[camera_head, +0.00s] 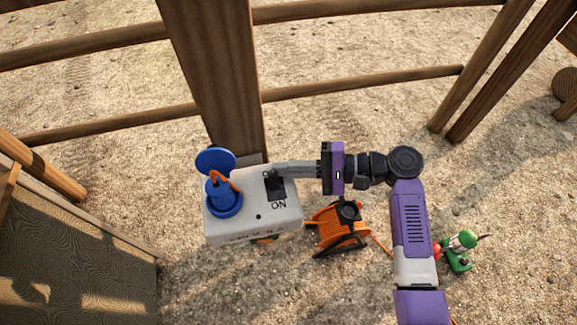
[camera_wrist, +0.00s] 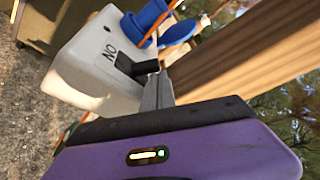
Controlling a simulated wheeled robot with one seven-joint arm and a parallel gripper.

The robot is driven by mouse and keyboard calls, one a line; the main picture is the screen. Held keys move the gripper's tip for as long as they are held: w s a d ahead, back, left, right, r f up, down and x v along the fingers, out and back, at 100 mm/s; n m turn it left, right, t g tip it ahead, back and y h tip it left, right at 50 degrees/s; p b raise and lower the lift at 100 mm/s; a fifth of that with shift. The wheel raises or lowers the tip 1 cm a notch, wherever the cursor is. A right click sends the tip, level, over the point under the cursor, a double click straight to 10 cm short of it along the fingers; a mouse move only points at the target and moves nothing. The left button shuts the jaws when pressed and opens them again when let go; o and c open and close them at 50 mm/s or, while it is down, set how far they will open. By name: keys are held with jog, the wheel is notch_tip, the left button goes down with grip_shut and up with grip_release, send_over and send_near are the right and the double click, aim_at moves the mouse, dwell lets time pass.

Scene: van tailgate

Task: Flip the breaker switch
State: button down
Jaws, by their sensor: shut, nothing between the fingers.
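The breaker box (camera_head: 232,222) is pale grey and fixed at a wooden post. A black switch (camera_head: 276,188) sits on its face, with "ON" printed below it in the head view. A blue round socket with an open blue lid and an orange cable is at the box's left. My gripper (camera_head: 277,170) is shut and empty, its fingertips at the upper end of the switch; whether they touch it I cannot tell. In the wrist view the box (camera_wrist: 88,62) and the black switch (camera_wrist: 136,68) lie just beyond the grey fingers, which partly hide the switch.
The wooden post (camera_head: 215,75) and fence rails (camera_head: 370,82) stand behind the box. An orange cable reel (camera_head: 337,230) is on the gravel below my gripper. A green and red object (camera_head: 459,250) lies right of my arm. A wooden panel (camera_head: 75,250) is at the left.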

jog(key=shift+s+r+n+b, duration=0.1)
jog(key=shift+s+n+b, duration=0.05)
jog(key=shift+n+b, duration=0.3)
jog(key=shift+s+d+n+t+y, duration=0.1)
jog(key=shift+n+t+y, duration=0.2)
jog(key=shift+n, duration=0.15)
jog(key=n+b, duration=0.2)
jog(key=s+n+y+b, duration=0.1)
jog(key=n+b, duration=0.1)
jog(key=shift+s+d+r, duration=0.1)
jog(key=shift+d+r, duration=0.05)
jog(key=shift+s+r+n+y, duration=0.1)
jog(key=shift+r+n+y, duration=0.15)
jog(key=shift+n+y, duration=0.05)
jog(key=shift+r, duration=0.1)
jog(key=shift+d, duration=0.55)
jog(key=d, duration=0.6)
jog(key=shift+s+d+f, duration=0.2)
jog(key=shift+d, duration=0.2)
